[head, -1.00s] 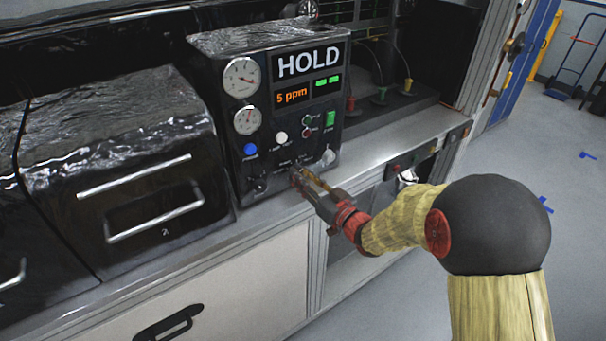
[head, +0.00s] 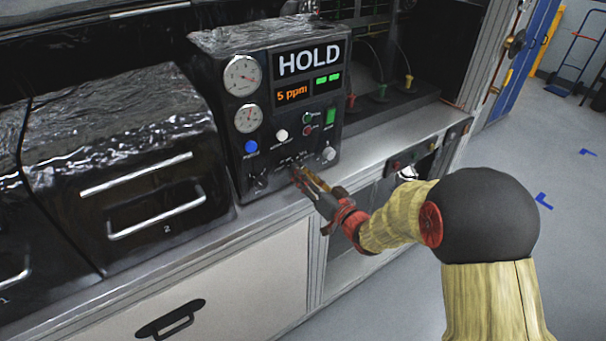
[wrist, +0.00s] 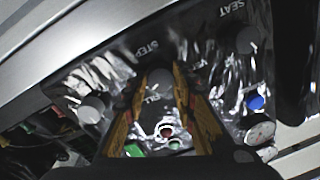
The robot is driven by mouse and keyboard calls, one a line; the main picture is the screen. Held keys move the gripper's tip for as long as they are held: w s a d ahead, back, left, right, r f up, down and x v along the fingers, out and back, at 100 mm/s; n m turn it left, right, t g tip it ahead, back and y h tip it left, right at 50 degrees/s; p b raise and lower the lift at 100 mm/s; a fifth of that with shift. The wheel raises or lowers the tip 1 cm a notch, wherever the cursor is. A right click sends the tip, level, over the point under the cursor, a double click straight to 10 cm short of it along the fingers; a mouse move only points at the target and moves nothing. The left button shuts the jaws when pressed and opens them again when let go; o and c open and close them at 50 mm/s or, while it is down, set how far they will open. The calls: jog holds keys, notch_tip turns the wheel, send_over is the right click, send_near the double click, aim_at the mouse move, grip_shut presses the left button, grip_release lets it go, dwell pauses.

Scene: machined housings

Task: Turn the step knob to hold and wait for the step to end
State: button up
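The dark control box (head: 240,160) stands on the bench. Its display (head: 309,60) reads HOLD, and a smaller readout (head: 292,93) below it shows 5 ppm in orange. My gripper (head: 294,172) is at the lower front of the box, and its fingers hide most of the step knob there. In the wrist view, the grey step knob (wrist: 160,75) sits between my two fingertips, beside the STEP lettering. The fingers appear closed against its sides. The knob's pointer cannot be made out.
Two gauges (head: 242,75), a blue button (head: 251,147), a white button (head: 281,135) and a green switch (head: 330,116) are on the box's face. A black drawer unit (head: 120,160) stands close on the left. The metal bench edge (head: 390,145) runs right.

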jog(key=o, duration=0.4)
jog(key=shift+o, duration=0.2)
jog(key=v, duration=1.2)
